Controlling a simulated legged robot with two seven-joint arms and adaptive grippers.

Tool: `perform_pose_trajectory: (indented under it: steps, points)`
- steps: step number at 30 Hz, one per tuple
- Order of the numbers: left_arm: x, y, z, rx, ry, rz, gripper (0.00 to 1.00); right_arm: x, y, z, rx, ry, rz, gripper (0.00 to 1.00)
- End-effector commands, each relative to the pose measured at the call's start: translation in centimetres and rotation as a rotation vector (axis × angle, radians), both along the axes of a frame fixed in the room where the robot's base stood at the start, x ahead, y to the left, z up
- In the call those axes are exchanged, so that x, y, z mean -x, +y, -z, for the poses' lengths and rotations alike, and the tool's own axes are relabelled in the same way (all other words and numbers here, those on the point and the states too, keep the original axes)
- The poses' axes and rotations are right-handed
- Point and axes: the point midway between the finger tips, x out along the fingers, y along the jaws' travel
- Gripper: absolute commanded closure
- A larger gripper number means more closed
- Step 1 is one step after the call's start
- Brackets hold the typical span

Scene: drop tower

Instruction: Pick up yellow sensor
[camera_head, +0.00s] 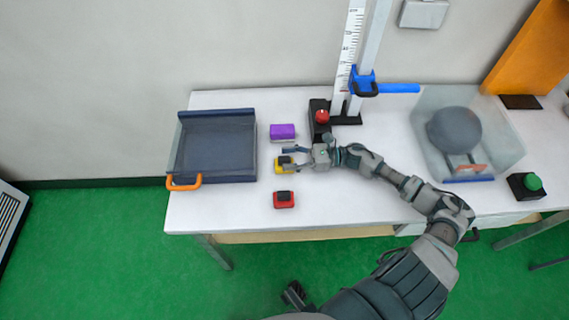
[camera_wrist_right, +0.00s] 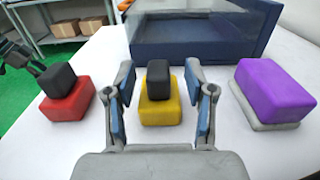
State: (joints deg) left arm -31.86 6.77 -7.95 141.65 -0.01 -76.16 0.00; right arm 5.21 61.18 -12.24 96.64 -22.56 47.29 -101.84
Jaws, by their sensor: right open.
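The yellow sensor (camera_head: 279,165), a yellow block with a black top, stands on the white table between a purple block and a red block. It also shows in the right wrist view (camera_wrist_right: 160,106), centred between the blue-padded fingers. My right gripper (camera_head: 291,157) is open around or just before the yellow sensor, with a visible gap on each side in the right wrist view (camera_wrist_right: 160,80). In the head view its fingers partly cover the sensor. A dark part, seemingly my left gripper (camera_head: 296,295), shows at the bottom; its jaws are unclear.
A purple block (camera_head: 282,131) and a red block with a black top (camera_head: 284,200) flank the sensor. A dark blue tray (camera_head: 217,182) with an orange handle stands left. The drop tower (camera_head: 348,60) rises behind; a clear bin (camera_head: 502,130) and green button (camera_head: 533,182) are right.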

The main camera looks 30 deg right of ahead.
Motion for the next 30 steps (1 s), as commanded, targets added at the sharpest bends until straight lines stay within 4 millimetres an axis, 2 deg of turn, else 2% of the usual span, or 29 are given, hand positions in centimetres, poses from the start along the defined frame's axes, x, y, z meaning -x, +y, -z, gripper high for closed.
perform_pose_trajectory:
  steps: [4,11,18,26,30]
  points:
    - [-0.3,-0.1,0.0,0.004,-0.017,0.001,0.59,-0.8,1.3,0.0,0.0,-0.001,0.0,0.46]
    - [-0.5,-0.2,-0.1,0.006,-0.023,0.001,0.59,-0.8,1.3,0.1,-0.001,0.001,0.001,0.46]
    - [-0.4,-0.2,-0.1,0.006,-0.02,0.001,0.59,-0.8,1.3,0.1,-0.001,0.0,0.001,1.0]
    - [-0.4,-0.2,-0.1,0.005,-0.018,0.001,0.59,-0.8,1.3,0.1,-0.001,-0.001,0.001,1.0]
    - [0.1,0.0,-0.1,-0.001,0.006,-0.001,0.59,-0.8,1.3,-1.0,0.0,-0.002,0.001,1.0]
